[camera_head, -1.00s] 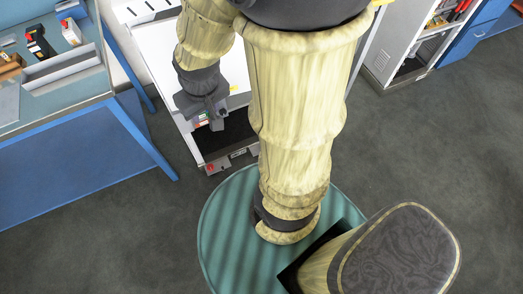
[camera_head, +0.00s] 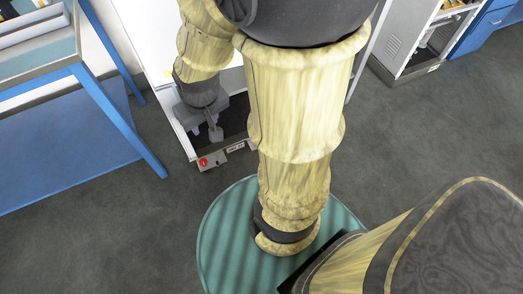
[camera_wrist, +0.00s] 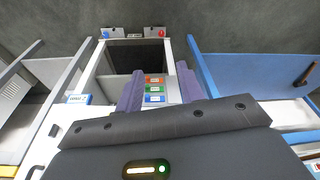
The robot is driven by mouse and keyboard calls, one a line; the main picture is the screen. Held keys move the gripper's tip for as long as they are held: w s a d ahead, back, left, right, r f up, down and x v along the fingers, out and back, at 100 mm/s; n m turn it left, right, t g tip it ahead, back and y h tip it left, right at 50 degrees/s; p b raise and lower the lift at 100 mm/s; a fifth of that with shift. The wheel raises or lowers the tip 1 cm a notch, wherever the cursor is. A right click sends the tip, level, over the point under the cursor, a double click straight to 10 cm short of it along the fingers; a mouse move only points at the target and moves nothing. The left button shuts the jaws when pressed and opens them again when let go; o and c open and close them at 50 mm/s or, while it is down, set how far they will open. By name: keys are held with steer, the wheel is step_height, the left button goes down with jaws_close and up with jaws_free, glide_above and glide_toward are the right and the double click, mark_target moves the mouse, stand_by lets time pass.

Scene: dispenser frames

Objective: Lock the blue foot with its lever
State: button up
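In the wrist view, a small blue knob (camera_wrist: 104,34) sits on a grey bracket at the far left corner of the white dispenser frame; I take it to mark the blue foot. A red knob (camera_wrist: 161,32) sits on a like bracket to its right, and shows in the head view (camera_head: 203,162). A lever on the blue foot is too small to make out. My gripper (camera_wrist: 159,69) is open and empty, its fingers apart over the frame, short of both knobs. In the head view my gripper (camera_head: 214,134) hangs just inside the frame's edge; the blue knob is not seen there.
Red, green and blue labels (camera_wrist: 154,89) show between my fingers. The frame's dark opening (camera_wrist: 133,58) lies beyond. A blue-framed table (camera_head: 120,115) stands at left, a white cabinet (camera_head: 400,45) at upper right.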

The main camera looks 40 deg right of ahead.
steer(key=s+d+b+x, duration=0.2)
steer(key=b+x, duration=2.4)
steer(key=x, duration=0.3)
steer(key=w+d+f+n+g+b, duration=0.2)
steer(key=w+d+f, duration=1.1)
steer(key=w+d, duration=0.1)
steer(key=w+d+f, duration=0.1)
steer(key=d+f, duration=1.4)
steer(key=d, duration=0.2)
steer(key=shift+w+d+f+g, duration=0.2)
steer(key=shift+d+g, duration=0.1)
steer(key=shift+f+m, duration=0.1)
steer(key=shift+m, duration=0.2)
